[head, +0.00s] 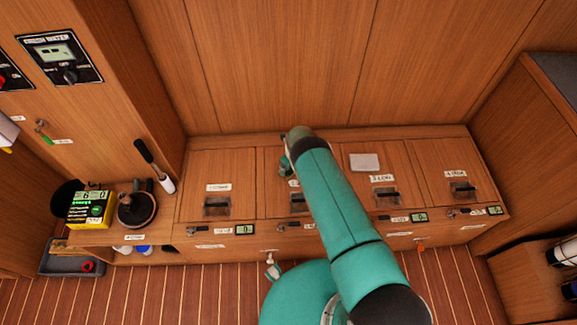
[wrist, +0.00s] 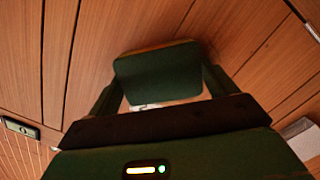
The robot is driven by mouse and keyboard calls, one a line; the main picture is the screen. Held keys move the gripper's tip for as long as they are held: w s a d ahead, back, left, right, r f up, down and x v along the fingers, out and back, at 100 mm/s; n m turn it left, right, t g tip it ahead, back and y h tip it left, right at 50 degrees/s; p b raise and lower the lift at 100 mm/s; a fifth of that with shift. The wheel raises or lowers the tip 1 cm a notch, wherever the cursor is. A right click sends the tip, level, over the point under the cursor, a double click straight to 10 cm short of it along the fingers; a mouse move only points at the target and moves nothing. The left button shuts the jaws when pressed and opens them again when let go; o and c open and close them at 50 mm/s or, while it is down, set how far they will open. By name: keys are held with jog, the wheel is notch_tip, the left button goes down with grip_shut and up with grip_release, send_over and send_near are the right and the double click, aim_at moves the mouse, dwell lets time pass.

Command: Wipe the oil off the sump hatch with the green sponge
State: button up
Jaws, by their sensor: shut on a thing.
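My gripper (wrist: 160,88) is shut on the green sponge (wrist: 156,75), a dark green block between the two fingers in the wrist view. The sponge is over a wooden surface, with part of a white label (wrist: 146,106) showing just below it. I cannot tell whether it touches the wood. In the head view my arm reaches over the second lid from the left (head: 270,190) of the wooden bench and hides part of it; the sponge is mostly hidden there. The lid labels are too small to read, so I cannot tell which is the sump hatch. No oil is clearly visible.
A pale card (head: 364,162) lies on the third lid. A grey tray (head: 70,262) is on the floor. Wooden walls close the bench behind and at both sides.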

jog(key=shift+s+d, duration=0.15)
jog(key=shift+d, duration=3.05)
jog(key=shift+d+f, duration=0.1)
jog(key=shift+d, duration=1.75)
jog(key=shift+r, duration=3.05)
jog(key=shift+r, duration=1.5)
